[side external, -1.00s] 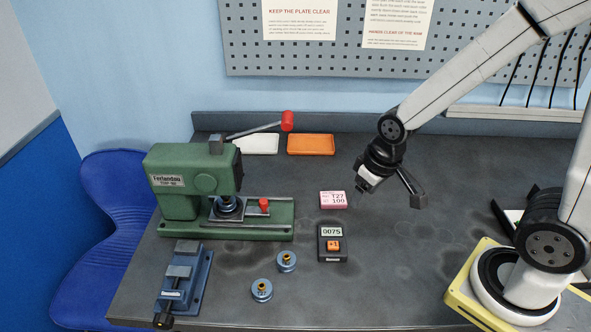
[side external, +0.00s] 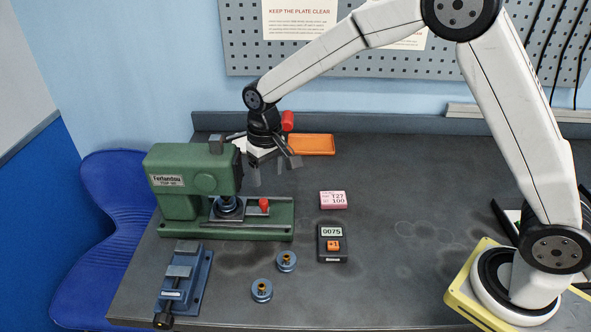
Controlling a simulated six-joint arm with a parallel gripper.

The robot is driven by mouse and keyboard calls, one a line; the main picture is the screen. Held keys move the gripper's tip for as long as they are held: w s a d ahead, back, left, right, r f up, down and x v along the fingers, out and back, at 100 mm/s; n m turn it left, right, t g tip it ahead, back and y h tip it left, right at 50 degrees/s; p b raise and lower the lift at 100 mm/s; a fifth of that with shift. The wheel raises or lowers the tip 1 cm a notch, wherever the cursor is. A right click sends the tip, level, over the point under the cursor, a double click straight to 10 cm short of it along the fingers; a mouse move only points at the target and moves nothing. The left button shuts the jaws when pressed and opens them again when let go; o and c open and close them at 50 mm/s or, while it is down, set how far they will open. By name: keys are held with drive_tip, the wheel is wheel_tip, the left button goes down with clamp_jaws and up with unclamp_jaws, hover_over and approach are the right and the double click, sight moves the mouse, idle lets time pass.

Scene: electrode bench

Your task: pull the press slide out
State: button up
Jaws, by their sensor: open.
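The green press (side external: 185,172) stands at the left of the bench. Its slide (side external: 245,211) is a grey plate on the green base, with a red knob (side external: 264,204) at its right end. A blue round die (side external: 229,207) sits on the slide under the press head. My gripper (side external: 272,178) is open and empty, pointing down behind and above the red knob, apart from it. My arm hides most of the press lever; its red end (side external: 288,121) shows behind my wrist.
An orange tray (side external: 311,145) lies at the back. A pink box (side external: 332,200) and a dark meter reading 0075 (side external: 332,244) stand right of the press. Two blue round parts (side external: 286,261) and a blue vise (side external: 184,280) are in front. The bench's right middle is clear.

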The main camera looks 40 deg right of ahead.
sight(263, 201)
drive_tip(key=shift+w+a+f, duration=0.1)
drive_tip(key=shift+w+a, duration=0.4)
drive_tip(key=shift+f, duration=3.9)
clamp_jaws()
